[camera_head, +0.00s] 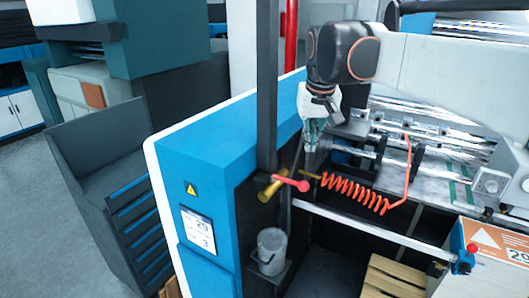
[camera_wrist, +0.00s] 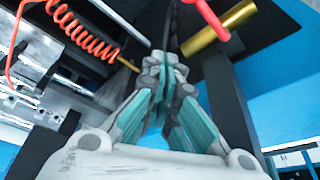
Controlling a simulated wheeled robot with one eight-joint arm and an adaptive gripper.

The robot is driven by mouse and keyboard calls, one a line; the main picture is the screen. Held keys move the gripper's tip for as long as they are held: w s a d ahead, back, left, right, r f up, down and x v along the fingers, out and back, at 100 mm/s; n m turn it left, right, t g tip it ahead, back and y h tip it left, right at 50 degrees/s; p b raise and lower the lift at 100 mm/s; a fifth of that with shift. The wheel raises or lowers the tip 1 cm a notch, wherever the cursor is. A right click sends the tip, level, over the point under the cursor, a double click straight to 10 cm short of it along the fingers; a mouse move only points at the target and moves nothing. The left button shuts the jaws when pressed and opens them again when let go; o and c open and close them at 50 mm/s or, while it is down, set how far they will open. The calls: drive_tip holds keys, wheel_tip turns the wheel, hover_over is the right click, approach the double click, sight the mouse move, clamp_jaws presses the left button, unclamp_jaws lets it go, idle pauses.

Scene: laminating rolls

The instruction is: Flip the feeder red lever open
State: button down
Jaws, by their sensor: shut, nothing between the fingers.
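The red lever (camera_head: 291,182) is a short pinkish-red bar with a round ball end. It sits beside a brass cylinder (camera_head: 270,191) on the dark inner side of the blue machine housing, and lies nearly level, its ball end to the right. In the wrist view the lever (camera_wrist: 207,17) shows at the top right, cut by the frame edge, next to the brass cylinder (camera_wrist: 221,28). My gripper (camera_head: 311,147) is above and slightly right of the lever, apart from it. In the wrist view my gripper (camera_wrist: 165,65) has its fingers together with nothing held.
An orange coiled hose (camera_head: 352,194) hangs just right of the lever. A dark upright post (camera_head: 267,85) stands to the left of my gripper. A grey bucket (camera_head: 271,247) sits below the lever. Metal rollers (camera_head: 425,130) lie behind, to the right.

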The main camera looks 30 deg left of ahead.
sight(289, 181)
drive_tip(key=shift+s+a+r, duration=0.15)
drive_tip(key=shift+s+a, duration=0.15)
drive_tip(key=shift+s, duration=0.3)
drive_tip(key=shift+s+a+r, duration=0.1)
drive_tip(key=shift+s+a, duration=0.15)
drive_tip(key=shift+s, duration=0.35)
drive_tip(key=shift+a+f, duration=0.1)
drive_tip(key=shift+f, duration=0.05)
wheel_tip(289, 181, down, 9)
drive_tip(key=p, duration=0.2)
drive_tip(key=shift+d+r+p, duration=0.2)
drive_tip(key=shift+d+p, duration=0.1)
drive_tip(key=shift+p, duration=0.1)
drive_tip(key=shift+s+d, duration=0.1)
drive_tip(key=shift+s, duration=0.1)
